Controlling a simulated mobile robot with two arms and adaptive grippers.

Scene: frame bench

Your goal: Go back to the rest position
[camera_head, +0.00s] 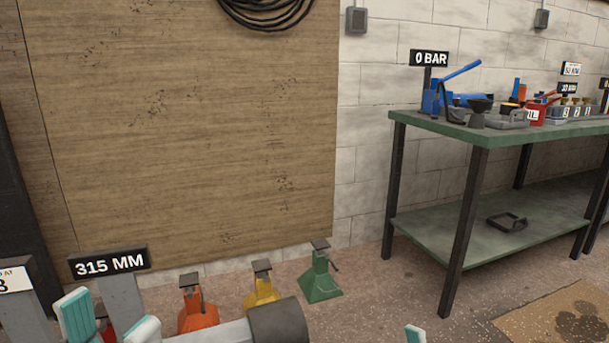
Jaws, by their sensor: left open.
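My left gripper (110,322) is at the bottom left, with two teal-padded fingers apart and nothing visible between them. It is in front of the post under the "315 MM" sign (110,263); whether it touches the post cannot be told. Of my right gripper, only a teal-and-white fingertip (415,334) shows at the bottom edge; the rest is out of view.
An orange stand (198,316), a yellow stand (262,286) and a green stand (320,280) are on the floor by the wooden panel (180,130). A green-topped bench (500,134) at the right holds a blue pump (433,98) and tools. Floor before the bench is partly clear.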

